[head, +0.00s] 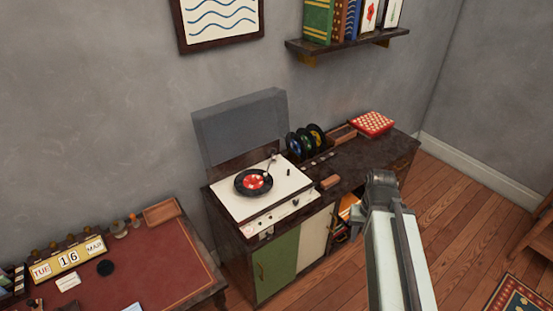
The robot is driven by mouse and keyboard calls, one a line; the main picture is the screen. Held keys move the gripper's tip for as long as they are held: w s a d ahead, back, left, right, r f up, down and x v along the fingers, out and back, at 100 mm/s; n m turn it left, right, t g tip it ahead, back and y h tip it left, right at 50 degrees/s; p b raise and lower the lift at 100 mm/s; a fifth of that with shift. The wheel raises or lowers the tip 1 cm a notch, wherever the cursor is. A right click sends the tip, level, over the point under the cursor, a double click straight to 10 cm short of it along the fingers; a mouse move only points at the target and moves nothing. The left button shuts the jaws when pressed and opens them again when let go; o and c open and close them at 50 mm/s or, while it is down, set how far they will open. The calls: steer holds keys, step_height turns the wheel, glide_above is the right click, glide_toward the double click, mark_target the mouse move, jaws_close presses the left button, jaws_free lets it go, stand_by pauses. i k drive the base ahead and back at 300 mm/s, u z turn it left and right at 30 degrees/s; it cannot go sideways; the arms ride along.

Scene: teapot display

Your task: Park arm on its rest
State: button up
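A white record player (290,184) stands on a dark cabinet, its grey lid (240,125) raised behind it. A black record with a red label (253,182) lies on its platter. The small tonearm (271,166) runs from the deck's back right toward the record's right edge. Its head appears over or beside that edge; I cannot tell whether it touches. The arm's rest is too small to make out. My own arm rises in front of the cabinet at the right; my gripper is not visible.
Several records stand in a rack (307,142) right of the player, near a wooden tray (341,133) and a red checked box (372,123). A small brown block (330,182) lies near the cabinet's front edge. A red-topped desk (150,262) is at lower left.

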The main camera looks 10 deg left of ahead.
mark_target(273, 152)
steer(key=u, duration=0.2)
steer(key=i, duration=0.85)
steer(key=u, duration=0.75)
